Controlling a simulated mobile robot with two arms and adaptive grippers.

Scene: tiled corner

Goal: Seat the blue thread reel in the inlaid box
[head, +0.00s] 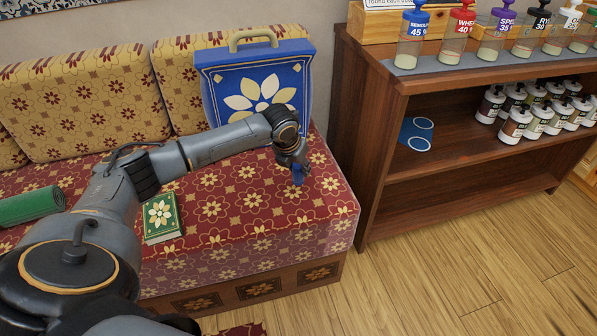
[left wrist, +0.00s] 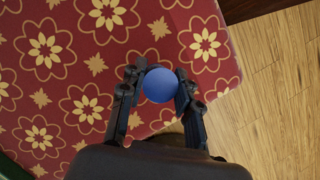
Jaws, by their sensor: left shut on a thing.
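The blue thread reel (head: 298,175) is between the fingers of my left gripper (head: 293,161), above the right part of the red patterned seat. In the left wrist view the reel (left wrist: 160,85) shows as a round blue end, and the two dark fingers of the left gripper (left wrist: 160,81) are shut on its sides. Most of the reel's body is hidden by the gripper in the head view. I cannot make out any thing that is surely the inlaid box. My right gripper is not in view.
The seat (head: 250,215) holds a blue flowered case (head: 222,92), a green flowered book (head: 162,217) and a green roll (head: 30,206). A wooden shelf unit (head: 388,105) stands to the right, with jars and a blue piece with white rings (head: 417,133). Wooden floor lies clear in front.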

